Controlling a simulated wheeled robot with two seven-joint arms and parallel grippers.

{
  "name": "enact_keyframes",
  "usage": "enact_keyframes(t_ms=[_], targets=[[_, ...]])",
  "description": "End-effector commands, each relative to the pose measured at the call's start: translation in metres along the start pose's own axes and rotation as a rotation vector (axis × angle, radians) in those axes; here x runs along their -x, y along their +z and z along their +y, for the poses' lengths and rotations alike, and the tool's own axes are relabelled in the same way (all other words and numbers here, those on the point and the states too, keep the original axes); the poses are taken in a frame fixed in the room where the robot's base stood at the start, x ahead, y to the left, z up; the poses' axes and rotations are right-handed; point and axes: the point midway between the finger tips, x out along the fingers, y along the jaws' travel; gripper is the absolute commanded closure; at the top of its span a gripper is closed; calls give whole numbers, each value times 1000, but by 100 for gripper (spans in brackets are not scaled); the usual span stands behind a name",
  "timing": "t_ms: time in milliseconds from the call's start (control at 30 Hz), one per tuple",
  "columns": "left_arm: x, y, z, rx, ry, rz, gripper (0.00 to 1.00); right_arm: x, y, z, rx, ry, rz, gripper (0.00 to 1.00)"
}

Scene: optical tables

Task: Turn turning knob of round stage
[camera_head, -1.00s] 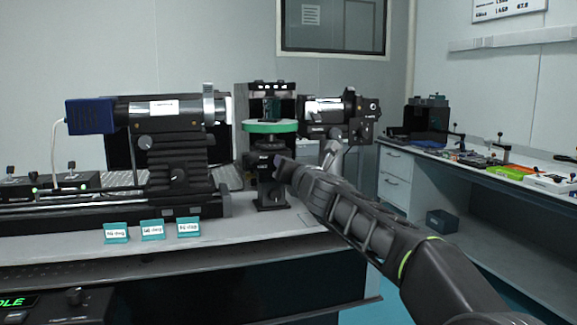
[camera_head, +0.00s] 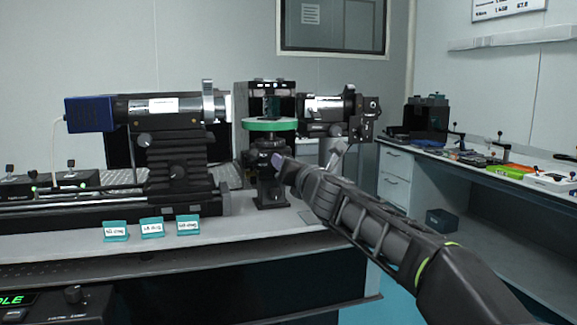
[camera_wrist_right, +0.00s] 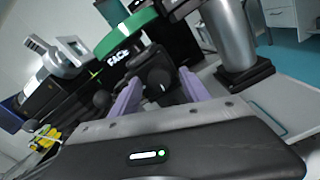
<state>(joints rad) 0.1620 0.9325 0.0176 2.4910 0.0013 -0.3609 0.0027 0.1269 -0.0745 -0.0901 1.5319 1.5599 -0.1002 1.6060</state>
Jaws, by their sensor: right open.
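The round stage (camera_head: 270,125) has a green disc on a black post and stands between two optical units. In the right wrist view its green rim (camera_wrist_right: 126,34) is at the upper left. A dark round knob (camera_wrist_right: 156,76) sits below the disc in that view, between my finger pads as seen from the wrist. My right gripper (camera_head: 283,164) is close in front of the stage's post, below the disc. Its two purple fingers show spread apart in the right wrist view (camera_wrist_right: 158,93). I cannot tell whether they touch the knob. My left gripper is not in view.
A large lens unit (camera_head: 165,108) stands left of the stage and a smaller one (camera_head: 328,108) to its right. Several teal label cards (camera_head: 152,228) stand along the table's front. A side bench (camera_head: 480,172) with small parts runs along the right wall.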

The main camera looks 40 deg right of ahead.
Motion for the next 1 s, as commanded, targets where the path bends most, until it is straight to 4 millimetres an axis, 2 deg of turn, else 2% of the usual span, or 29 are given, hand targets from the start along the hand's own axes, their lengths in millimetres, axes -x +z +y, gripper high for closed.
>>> enact_keyframes(t_ms=[200, 333, 1000], targets=[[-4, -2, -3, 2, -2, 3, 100, 38, 0, 1, 0, 2, -1, 46], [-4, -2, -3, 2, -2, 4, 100, 51, 0, 0, 0, 2, 0, 46], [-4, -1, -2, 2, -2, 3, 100, 55, -1, 0, 1, 1, 1, 46]])
